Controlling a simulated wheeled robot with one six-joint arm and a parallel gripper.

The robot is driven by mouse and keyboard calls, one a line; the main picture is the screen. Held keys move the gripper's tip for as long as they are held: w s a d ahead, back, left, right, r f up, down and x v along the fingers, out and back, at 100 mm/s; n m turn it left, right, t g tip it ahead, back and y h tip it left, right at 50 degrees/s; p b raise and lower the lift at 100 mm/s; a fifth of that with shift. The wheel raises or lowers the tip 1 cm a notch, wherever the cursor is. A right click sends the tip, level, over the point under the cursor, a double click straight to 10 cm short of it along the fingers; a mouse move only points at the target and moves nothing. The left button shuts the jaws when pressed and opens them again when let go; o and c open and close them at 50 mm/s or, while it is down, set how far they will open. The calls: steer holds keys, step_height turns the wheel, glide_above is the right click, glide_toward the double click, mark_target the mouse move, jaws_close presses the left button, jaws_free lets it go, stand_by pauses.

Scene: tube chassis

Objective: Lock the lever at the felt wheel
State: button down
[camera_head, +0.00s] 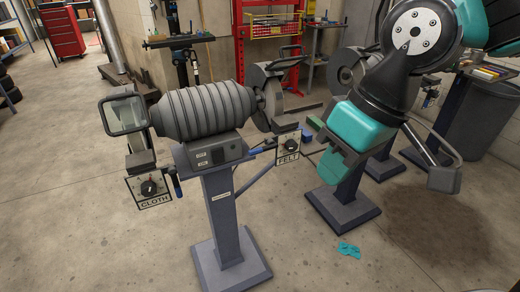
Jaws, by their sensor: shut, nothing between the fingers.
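The grey polishing machine (205,112) stands on a pedestal at left of centre. The FELT plate (288,157) with a black dial hangs at its right end, below the wheel guard (268,95). A blue-handled lever (261,149) sits just left of this plate, lying nearly level. A second blue lever (177,186) beside the CLOTH plate (155,199) points steeply down. My gripper (338,166), dark and teal, is shut and empty, to the right of the FELT plate and apart from it in the picture. The felt wheel's face is not clear.
Another pedestal machine (352,62) stands behind my arm, partly hidden. A clear-framed shield (125,115) juts from the left end of the polishing machine. A teal item (348,250) lies on the floor. The floor at front left is free.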

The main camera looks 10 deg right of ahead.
mark_target(255, 151)
steer(key=w+a+f+m+t+h+b, duration=0.1)
steer(key=w+a+f, duration=0.1)
steer(key=w, duration=1)
steer(key=w+a+f+m+t+h+b, duration=0.1)
steer(key=w+a+f+t+b, duration=0.1)
steer(key=w, duration=1)
steer(key=shift+a+m+t, duration=0.3)
steer(key=shift+a+m, duration=0.1)
steer(key=shift+a, duration=0.25)
steer(key=shift+w, duration=0.1)
steer(key=x, duration=0.9)
steer(key=p+x, duration=0.1)
steer(key=x, duration=0.4)
steer(key=shift+d+f, duration=0.1)
steer(key=shift+d, duration=0.15)
